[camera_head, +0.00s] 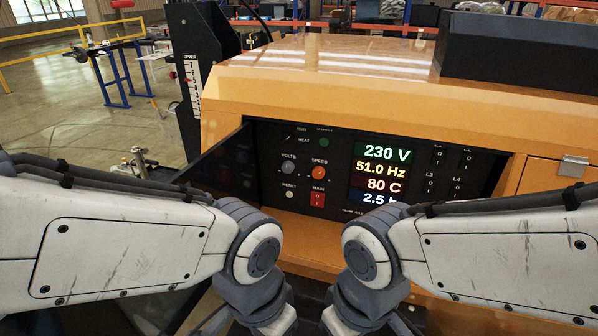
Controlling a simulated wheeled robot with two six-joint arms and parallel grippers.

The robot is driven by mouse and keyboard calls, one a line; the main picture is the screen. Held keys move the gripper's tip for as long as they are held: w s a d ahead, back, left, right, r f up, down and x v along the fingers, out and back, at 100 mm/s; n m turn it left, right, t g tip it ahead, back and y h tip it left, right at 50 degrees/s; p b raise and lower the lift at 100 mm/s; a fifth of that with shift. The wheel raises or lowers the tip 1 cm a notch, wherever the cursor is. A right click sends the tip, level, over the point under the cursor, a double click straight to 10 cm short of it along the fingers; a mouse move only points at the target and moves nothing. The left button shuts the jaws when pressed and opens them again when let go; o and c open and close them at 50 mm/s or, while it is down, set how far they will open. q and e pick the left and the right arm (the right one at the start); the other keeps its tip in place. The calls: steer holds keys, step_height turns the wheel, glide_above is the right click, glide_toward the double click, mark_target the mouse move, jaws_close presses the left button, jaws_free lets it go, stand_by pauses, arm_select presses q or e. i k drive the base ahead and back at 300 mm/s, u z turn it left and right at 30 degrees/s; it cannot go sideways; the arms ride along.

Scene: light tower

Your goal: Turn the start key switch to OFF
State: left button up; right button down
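The black control panel (345,150) is set into the orange generator housing (250,88). At its upper left is a small dark switch (288,137) beside the HEAT lettering, with a dim green round part (324,142) to its right. The lettering there is too small to tell which is the start key switch or its position. The displays (381,170) are lit: 230 V, 51.0 Hz, 80 C and about 2.5 h. My two arms reach in from both sides below the panel. Their grippers are beyond the lower edge of the picture, and neither visibly touches the panel.
Below the small switch are a grey VOLTS knob (288,168), an orange SPEED knob (319,172), a RESET button (290,194) and a red MAIN switch (317,199). An open dark panel door (222,165) stands at the left.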

mark_target(287, 137)
steer(key=z, duration=2.05)
steer(key=k, duration=0.65)
steer(key=u, duration=1.5)
steer(key=i, duration=0.5)
steer(key=u, duration=0.05)
